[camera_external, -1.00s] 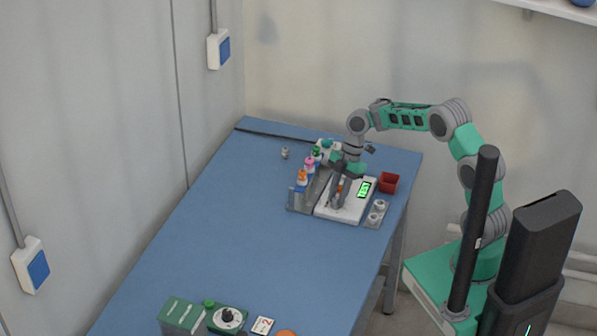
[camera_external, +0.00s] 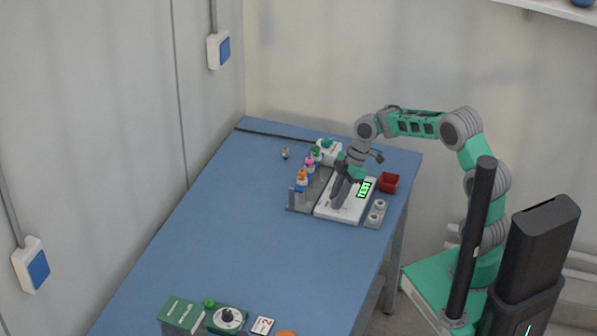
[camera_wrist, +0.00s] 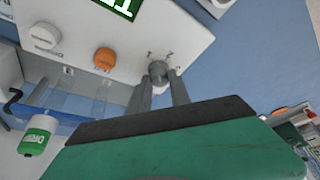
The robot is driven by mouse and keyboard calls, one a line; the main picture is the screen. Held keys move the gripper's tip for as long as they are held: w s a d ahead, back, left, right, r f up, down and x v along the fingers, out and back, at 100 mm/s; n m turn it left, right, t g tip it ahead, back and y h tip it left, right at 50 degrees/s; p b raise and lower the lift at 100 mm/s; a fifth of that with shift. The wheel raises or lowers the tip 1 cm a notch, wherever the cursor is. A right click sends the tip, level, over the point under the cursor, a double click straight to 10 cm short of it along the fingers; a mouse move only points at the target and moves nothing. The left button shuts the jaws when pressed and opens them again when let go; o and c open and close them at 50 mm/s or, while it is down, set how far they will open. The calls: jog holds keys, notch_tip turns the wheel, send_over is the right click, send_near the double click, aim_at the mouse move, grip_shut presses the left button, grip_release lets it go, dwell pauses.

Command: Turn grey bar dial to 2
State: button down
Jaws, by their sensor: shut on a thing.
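The white device (camera_external: 327,211) stands on the blue table, with a lit green display (camera_external: 364,188). In the wrist view the display (camera_wrist: 120,5) is cut off at the top edge. My gripper (camera_wrist: 161,82) is shut on the dial, one finger on each side. The dial's pointing direction is mostly hidden by the fingers. In the external view my gripper (camera_external: 337,203) reaches down onto the device and hides the dial.
An orange knob (camera_wrist: 104,58) and a white knob (camera_wrist: 46,36) sit on the panel left of the dial. A rack with several coloured-cap bottles (camera_external: 302,178) stands left of the device. The table's middle (camera_external: 235,235) is clear.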

jog(key=m+t+b, duration=0.1)
jog(key=m+b, duration=0.1)
jog(key=m, duration=0.2)
jog(key=shift+s+t, duration=0.1)
jog(key=shift+t, duration=0.3)
jog(key=shift+a+m+t+h+b, duration=0.1)
jog(key=shift+m+t+h+b, duration=0.35)
jog(key=shift+m, duration=1.15)
jog(key=c, duration=1.2)
grip_release()
jog(key=v, duration=0.8)
jog(key=shift+s, duration=0.1)
